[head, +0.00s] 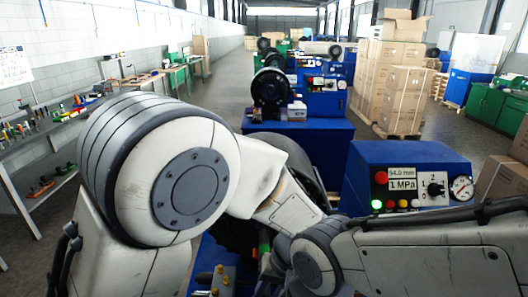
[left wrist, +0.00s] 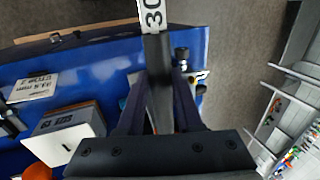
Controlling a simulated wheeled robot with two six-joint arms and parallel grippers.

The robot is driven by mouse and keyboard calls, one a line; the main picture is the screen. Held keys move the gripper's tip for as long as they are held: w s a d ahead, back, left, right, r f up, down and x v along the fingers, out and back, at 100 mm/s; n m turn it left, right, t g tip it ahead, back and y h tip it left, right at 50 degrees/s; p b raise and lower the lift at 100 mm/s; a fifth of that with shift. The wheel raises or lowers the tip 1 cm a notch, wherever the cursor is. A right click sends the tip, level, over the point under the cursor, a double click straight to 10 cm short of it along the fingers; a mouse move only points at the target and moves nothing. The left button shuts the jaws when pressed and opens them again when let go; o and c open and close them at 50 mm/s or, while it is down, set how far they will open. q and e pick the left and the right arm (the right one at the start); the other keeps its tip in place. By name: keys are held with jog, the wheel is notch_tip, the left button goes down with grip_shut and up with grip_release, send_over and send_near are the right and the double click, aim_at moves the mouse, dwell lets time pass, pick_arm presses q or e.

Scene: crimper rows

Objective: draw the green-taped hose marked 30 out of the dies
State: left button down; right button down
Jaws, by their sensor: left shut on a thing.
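In the left wrist view my left gripper (left wrist: 160,75) is shut on a black hose (left wrist: 159,95), which runs between its two fingers. A white tag marked 30 (left wrist: 152,14) is on the hose at the top edge of that view. I cannot make out green tape on the hose there. The dies cannot be made out in either view. My right forearm comes in from the right, but its gripper is not seen.
A blue control box (head: 410,180) reads 54.0 mm and 1 MPa. Another blue crimper (head: 290,128) stands farther up the row. A shelf with tools (head: 62,125) lines the left wall. Carton stacks (head: 403,100) stand at right. The aisle floor between is free.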

pick_arm(q)
jog(key=shift+s, duration=0.1)
jog(key=c, duration=0.5)
grip_release()
jog(key=o, duration=0.5)
jog(key=p+v, duration=0.6)
jog(key=v, duration=0.1)
jog(key=shift+c, duration=0.3)
dwell(0.3)
